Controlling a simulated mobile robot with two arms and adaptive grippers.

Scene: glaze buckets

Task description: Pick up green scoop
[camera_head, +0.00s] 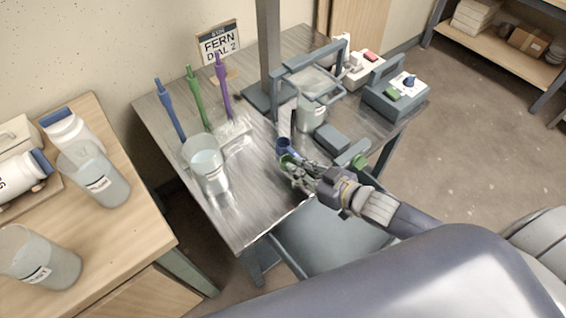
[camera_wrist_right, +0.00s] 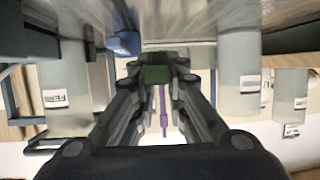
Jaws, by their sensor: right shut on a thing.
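My right gripper (camera_head: 296,169) reaches over the front edge of the metal table. It is shut on the green scoop (camera_head: 286,160), of which only a small green part shows at the fingertips in the head view. In the right wrist view, a dark green part (camera_wrist_right: 157,74) sits between the two fingertips (camera_wrist_right: 158,72). The fingers hide most of the scoop, and I cannot tell whether it touches the table. A blue scoop (camera_head: 285,146) is just behind the fingertips; blue also shows beside them in the wrist view (camera_wrist_right: 123,43). My left gripper is not in view.
A clear bucket (camera_head: 207,168) stands left on the metal table (camera_head: 246,211), near upright blue, green and purple tools (camera_head: 198,97). A framed bucket (camera_head: 311,113), a post (camera_head: 269,45) and a grey device (camera_head: 394,93) stand behind. More buckets (camera_head: 93,176) occupy the left wooden table.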

